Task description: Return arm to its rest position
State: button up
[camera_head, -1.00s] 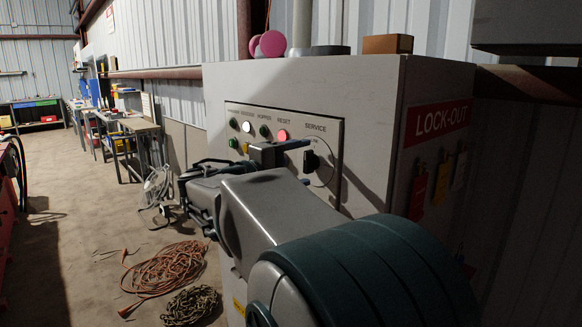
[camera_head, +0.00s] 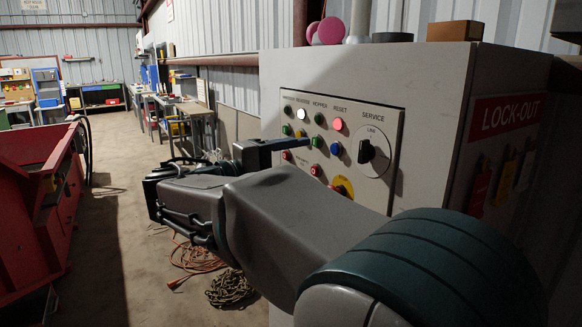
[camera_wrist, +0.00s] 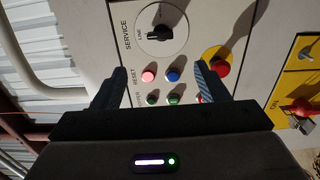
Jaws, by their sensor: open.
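My gripper (camera_wrist: 168,90) is open and empty in the wrist view, its two dark fingers apart with the panel's buttons showing between them. In the head view my gripper (camera_head: 272,150) is in front of the left part of the control panel (camera_head: 396,118); whether it touches cannot be told. My arm runs from the lower right toward it. The panel carries a black service knob (camera_head: 366,151), a lit pink-red reset button (camera_head: 338,124), a blue button (camera_head: 336,148) and a red button on a yellow disc (camera_head: 341,188), partly hidden by my arm in the head view.
The grey cabinet (camera_head: 300,75) stands close on the right, with a red lock-out label (camera_head: 510,116). A red machine (camera_head: 35,200) stands at left. An orange cord (camera_head: 195,258) and a chain (camera_head: 232,290) lie on the floor.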

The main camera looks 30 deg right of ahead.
dwell(0.4)
jog(key=s+a+f+n+y+p, duration=0.1)
jog(key=s+f+n+y+p, duration=0.1)
jog(key=s+f+y+p, duration=0.65)
jog(key=s+a+f+m+t+y+p, duration=0.1)
jog(key=s+a+f+m+y+p, duration=0.2)
jog(key=a+y, duration=0.6)
notch_tip(320, 180, down, 3)
jog(key=shift+s+a+f+t+p, duration=0.15)
jog(key=shift+s+a+t+p, duration=0.35)
jog(key=shift+p, duration=0.55)
jog(key=shift+w+y, duration=0.15)
jog(key=shift+y, duration=0.1)
